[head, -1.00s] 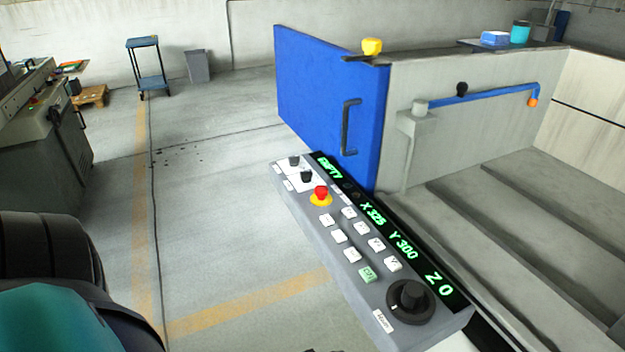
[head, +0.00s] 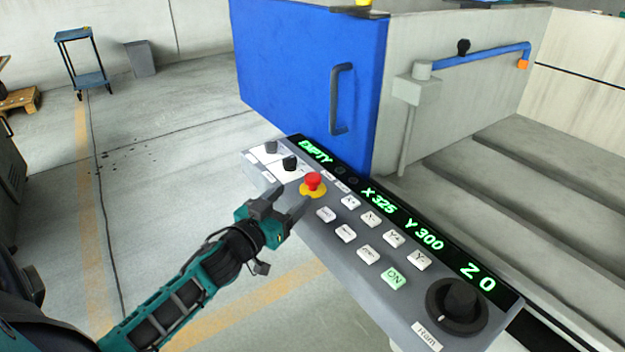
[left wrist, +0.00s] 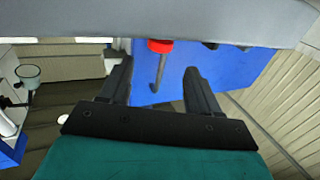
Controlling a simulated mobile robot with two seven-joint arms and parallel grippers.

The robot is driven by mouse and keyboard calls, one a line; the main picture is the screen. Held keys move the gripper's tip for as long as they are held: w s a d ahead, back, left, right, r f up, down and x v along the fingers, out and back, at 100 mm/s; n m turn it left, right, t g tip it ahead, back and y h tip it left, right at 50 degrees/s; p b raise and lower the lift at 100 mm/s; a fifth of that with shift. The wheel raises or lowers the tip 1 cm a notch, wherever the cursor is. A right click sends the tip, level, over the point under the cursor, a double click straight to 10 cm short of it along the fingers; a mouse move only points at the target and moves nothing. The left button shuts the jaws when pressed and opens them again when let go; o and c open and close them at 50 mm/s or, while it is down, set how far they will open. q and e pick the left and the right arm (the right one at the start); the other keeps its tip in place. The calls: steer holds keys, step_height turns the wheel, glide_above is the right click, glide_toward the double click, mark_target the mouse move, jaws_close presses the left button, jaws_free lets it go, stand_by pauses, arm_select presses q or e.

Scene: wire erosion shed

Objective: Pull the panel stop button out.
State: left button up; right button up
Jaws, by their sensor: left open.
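The panel stop button (head: 314,182) is a red mushroom head on a yellow base, on the grey control panel (head: 330,236). In the head view my left gripper (head: 291,199) is open and empty, with its fingertips just to the lower left of the button. In the left wrist view the red button (left wrist: 160,46) shows at the top, against the panel's grey edge (left wrist: 60,26). There it lies beyond the open fingertips (left wrist: 157,76), roughly centred between them, and not gripped. My right gripper is out of view.
White keys (head: 347,232), a green key (head: 393,278), small black knobs (head: 290,162) and a large black dial (head: 457,302) sit around the button. A lit display (head: 400,220) runs along the panel. A blue door (head: 300,75) with a dark handle (head: 340,100) stands behind it.

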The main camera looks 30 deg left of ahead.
mark_target(308, 181)
arm_select(q)
steer(key=w, duration=0.9)
steer(key=shift+w+b, duration=0.2)
steer(key=shift+b, duration=0.2)
